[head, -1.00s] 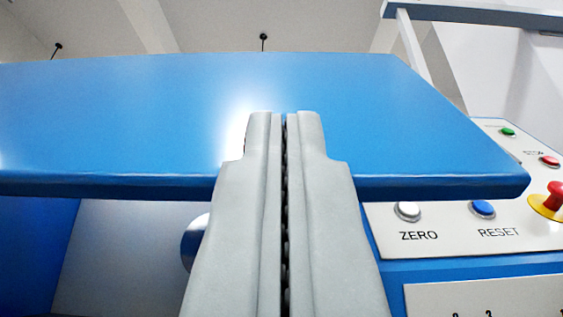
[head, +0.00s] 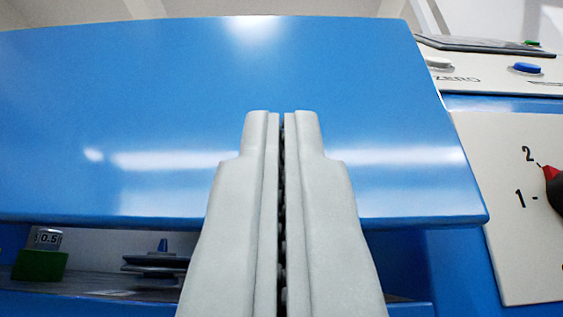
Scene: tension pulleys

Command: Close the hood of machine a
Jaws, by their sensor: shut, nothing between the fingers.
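The hood of machine a (head: 120,110) is a wide blue panel across most of the view. It is tilted and partly lowered, with a gap under its lower edge. My gripper (head: 281,115) is shut and empty, with its fingers in front of the hood's middle. I cannot tell whether the fingertips touch the hood. Through the gap, a green-based weight marked 0.5 (head: 42,258) and a grey pulley (head: 160,265) show inside the machine. The rest of the inside is hidden by the hood and my fingers.
At the right is the machine's control panel, with a blue button (head: 527,69), a white button (head: 438,62) and a green button (head: 532,43). The hood's right edge lies close to these panels.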

